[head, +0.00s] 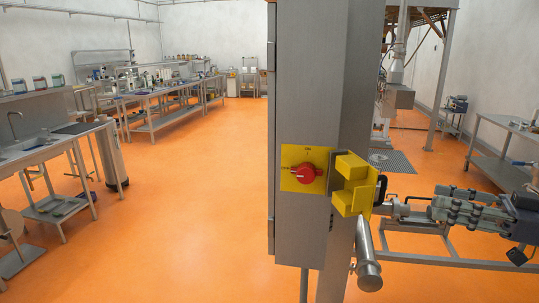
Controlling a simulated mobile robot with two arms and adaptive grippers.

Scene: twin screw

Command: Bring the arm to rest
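No part of my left arm or gripper shows in the head view. I cannot clearly pick out my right gripper. A dark, blocky shape sits at the right edge beside a grey bolted assembly (470,212), and I cannot tell whether any of it is mine. No open or shut fingers can be read there, and no held object is seen.
A tall grey cabinet (303,85) stands close in front, with a red rotary switch (306,174) on a yellow plate. A yellow bracket (344,197) juts from its right side. Steel benches (148,124) line the left. The orange floor (190,220) between is clear.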

